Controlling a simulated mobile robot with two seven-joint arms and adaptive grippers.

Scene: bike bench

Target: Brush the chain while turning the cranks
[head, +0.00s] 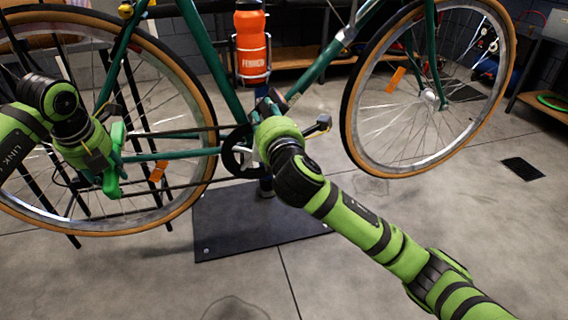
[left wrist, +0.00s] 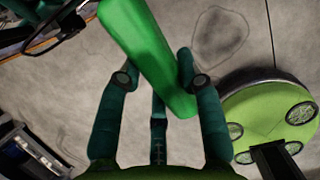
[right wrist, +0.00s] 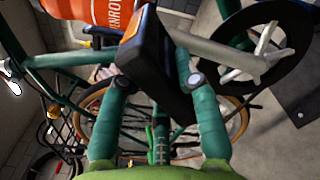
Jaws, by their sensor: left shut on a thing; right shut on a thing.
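The green bicycle's chain (head: 178,186) runs from the rear wheel's hub area to the dark chainring (head: 238,152) in the head view. My left gripper (head: 110,168) is shut on a green brush (left wrist: 150,60) near the rear hub. The brush's bristles are hidden, so I cannot tell whether they touch the chain. My right gripper (right wrist: 157,80) is shut on a black pedal (right wrist: 145,48) with an orange reflector. A silver crank arm (right wrist: 220,50) runs from that pedal toward the chainring. In the head view the other pedal (head: 319,125) shows just right of my right gripper.
The bicycle stands above a dark floor plate (head: 228,238). The rear wheel (head: 190,85) and front wheel (head: 350,110) flank the cranks. An orange bottle (head: 251,45) sits on the frame above. The floor in front is clear. Low wooden shelving stands behind.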

